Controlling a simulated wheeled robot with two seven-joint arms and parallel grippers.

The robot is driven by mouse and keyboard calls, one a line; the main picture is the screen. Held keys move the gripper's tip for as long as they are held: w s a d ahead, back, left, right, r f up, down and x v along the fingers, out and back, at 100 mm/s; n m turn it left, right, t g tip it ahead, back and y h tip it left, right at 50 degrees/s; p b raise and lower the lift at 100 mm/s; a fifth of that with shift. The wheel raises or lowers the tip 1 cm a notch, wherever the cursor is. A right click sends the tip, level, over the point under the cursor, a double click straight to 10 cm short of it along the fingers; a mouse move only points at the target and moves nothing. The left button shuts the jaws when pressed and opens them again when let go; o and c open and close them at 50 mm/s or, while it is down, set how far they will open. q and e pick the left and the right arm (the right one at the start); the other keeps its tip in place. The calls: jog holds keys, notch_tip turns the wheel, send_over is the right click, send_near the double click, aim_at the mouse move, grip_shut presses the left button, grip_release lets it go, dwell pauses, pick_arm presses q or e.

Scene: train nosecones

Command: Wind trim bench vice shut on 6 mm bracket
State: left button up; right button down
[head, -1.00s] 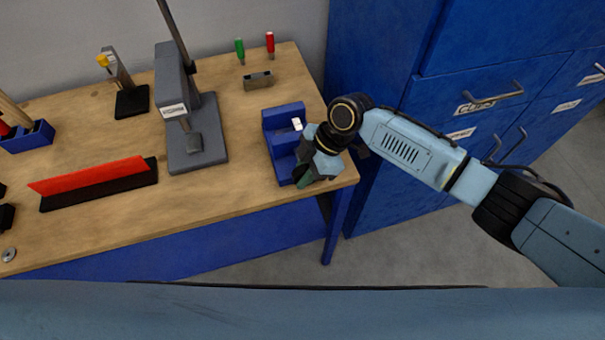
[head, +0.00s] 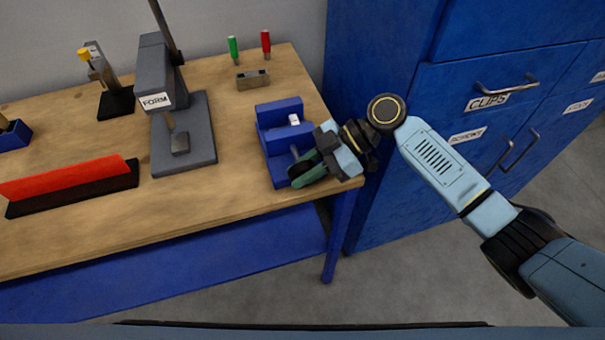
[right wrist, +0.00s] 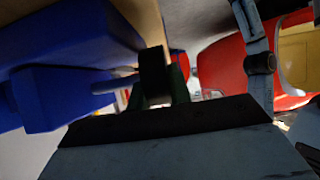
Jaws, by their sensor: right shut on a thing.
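The blue bench vice (head: 279,108) stands at the right end of the wooden bench. A small pale piece (head: 294,119), likely the bracket, shows between its jaws; how tightly the jaws meet it cannot be told. My right gripper (head: 302,168) is at the vice's front, shut on the vice handle (head: 295,152). In the right wrist view the blue vice body (right wrist: 70,95) fills the left side, and a grey rod (right wrist: 115,82) runs from it to a dark handle end (right wrist: 152,75) between my green fingers (right wrist: 165,88). My left gripper is not in view.
A grey press (head: 185,130) labelled FORM stands left of the vice. A red and black bar tool (head: 75,182) lies further left. A small metal block (head: 253,80) and green and red-handled tools (head: 233,48) are behind. Blue drawers (head: 480,90) stand close on the right.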

dwell(0.3)
jog(key=c, duration=1.3)
grip_release()
jog(key=shift+d, duration=0.1)
jog(key=b+v, duration=0.1)
jog(key=v, duration=1.2)
jog(key=shift+w+r, duration=0.1)
jog(key=shift+r, duration=0.05)
